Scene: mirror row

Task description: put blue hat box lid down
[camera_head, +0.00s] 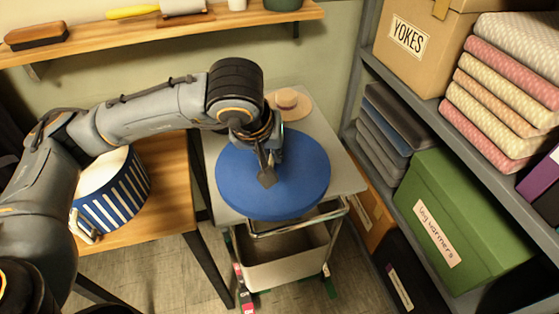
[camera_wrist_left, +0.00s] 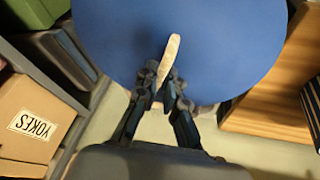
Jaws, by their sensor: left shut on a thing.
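The blue hat box lid (camera_head: 300,180) is a wide round disc over the grey top of a small cart (camera_head: 347,178). It covers much of the cart top and reaches past its front edge. I cannot tell whether it rests on the top or hangs just above it. My left gripper (camera_head: 267,174) is over the lid's middle. In the left wrist view the gripper (camera_wrist_left: 164,84) is shut on a cream handle (camera_wrist_left: 169,58) on the blue lid (camera_wrist_left: 215,45). The blue-and-white striped hat box (camera_head: 118,194) stands on the wooden table at left. My right gripper is out of view.
A straw hat (camera_head: 289,103) lies at the back of the cart top, close behind the lid. A shelf at right holds a green box (camera_head: 462,220), folded cloths (camera_head: 500,95) and a YOKES carton (camera_head: 415,45). A wooden wall shelf (camera_head: 240,20) runs above.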

